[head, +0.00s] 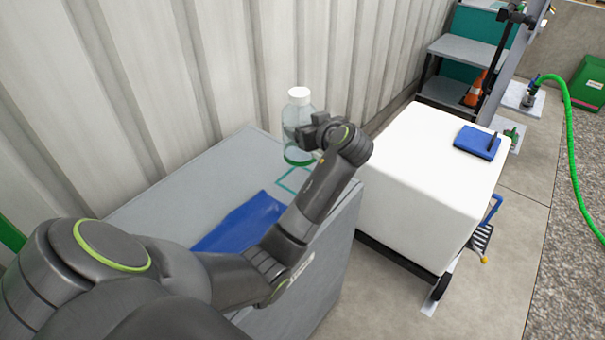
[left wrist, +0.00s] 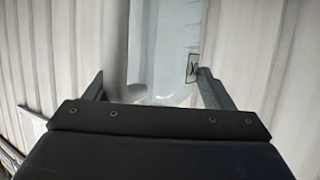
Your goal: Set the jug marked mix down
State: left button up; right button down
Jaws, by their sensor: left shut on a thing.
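The jug (head: 292,116) is clear with a white cap and a green band near its base. My left gripper (head: 312,133) is shut on it from the right side. The jug is upright, over the far part of the grey cabinet top (head: 177,197); I cannot tell whether its base touches the surface. A green square outline (head: 291,180) is marked on the top just below the jug in the picture. The label's marking is too small to read. My right gripper is not in view.
A blue sheet (head: 240,222) lies on the cabinet top, partly behind my arm. A corrugated wall (head: 225,60) runs close behind. A green hose (head: 568,130) lies at far right.

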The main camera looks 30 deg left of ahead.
aim_at(308, 155)
pick_arm(q)
jog(key=shift+f+p, duration=0.8)
jog(key=shift+f, duration=3.7)
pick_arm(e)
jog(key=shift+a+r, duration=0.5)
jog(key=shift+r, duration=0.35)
pick_arm(q)
jog(key=o, duration=1.1)
jog(key=shift+o, duration=0.2)
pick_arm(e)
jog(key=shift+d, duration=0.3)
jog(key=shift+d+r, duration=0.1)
